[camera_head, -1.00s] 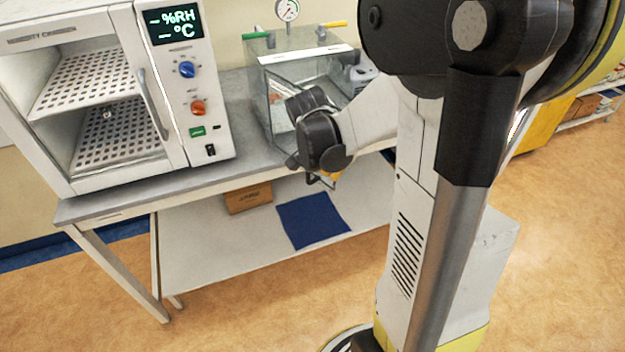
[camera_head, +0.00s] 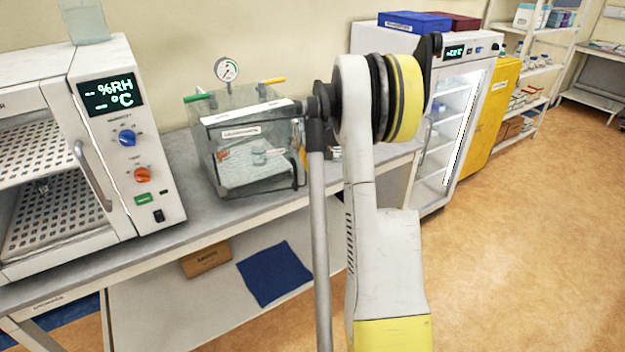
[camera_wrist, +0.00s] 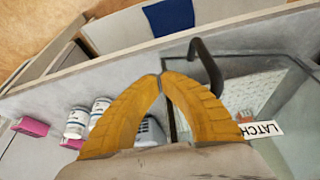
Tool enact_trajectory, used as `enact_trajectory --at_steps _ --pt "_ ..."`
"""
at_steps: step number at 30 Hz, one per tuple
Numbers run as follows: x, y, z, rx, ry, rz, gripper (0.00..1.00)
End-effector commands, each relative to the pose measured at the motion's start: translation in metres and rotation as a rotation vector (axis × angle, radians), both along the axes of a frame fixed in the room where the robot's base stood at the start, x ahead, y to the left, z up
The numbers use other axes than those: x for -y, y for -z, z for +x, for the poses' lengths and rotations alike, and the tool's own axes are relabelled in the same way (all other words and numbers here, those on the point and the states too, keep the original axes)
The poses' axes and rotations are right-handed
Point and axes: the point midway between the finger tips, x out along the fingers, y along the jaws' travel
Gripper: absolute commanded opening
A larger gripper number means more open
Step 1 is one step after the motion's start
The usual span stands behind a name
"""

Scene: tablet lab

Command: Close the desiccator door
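The desiccator (camera_head: 243,112) is a clear box with a gauge on top, standing on the grey bench left of my arm. Its clear door (camera_head: 235,182) lies along the front, close to the box; I cannot tell if a small gap is left. The black door handle (camera_head: 298,168) is at the door's right edge, and it also shows in the wrist view (camera_wrist: 207,66). My gripper (camera_wrist: 161,76) has its yellow fingertips together with nothing between them, beside the handle; contact is unclear. In the head view my arm hides most of it. A LATCH label (camera_wrist: 261,129) shows on the box.
A humidity chamber (camera_head: 125,180) stands left on the bench (camera_head: 185,225). White bottles (camera_wrist: 76,122) and pink boxes (camera_wrist: 32,126) lie beyond the fingers in the wrist view. A glass-door fridge (camera_head: 440,150) stands to the right. Open floor (camera_head: 520,240) lies at the right.

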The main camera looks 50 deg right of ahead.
Motion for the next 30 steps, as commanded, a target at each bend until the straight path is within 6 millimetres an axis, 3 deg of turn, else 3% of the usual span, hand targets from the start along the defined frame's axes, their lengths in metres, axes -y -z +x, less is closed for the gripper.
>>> enact_trajectory --at_steps 6,12,19,30 --pt "0.023 -0.001 0.038 -0.001 -0.141 0.001 0.0" --pt "0.033 -0.001 0.06 -0.001 -0.223 -0.001 0.0" --pt "0.036 0.0 0.07 -0.001 -0.262 0.0 0.0" --pt "0.037 0.0 0.071 -0.001 -0.267 0.0 0.0"
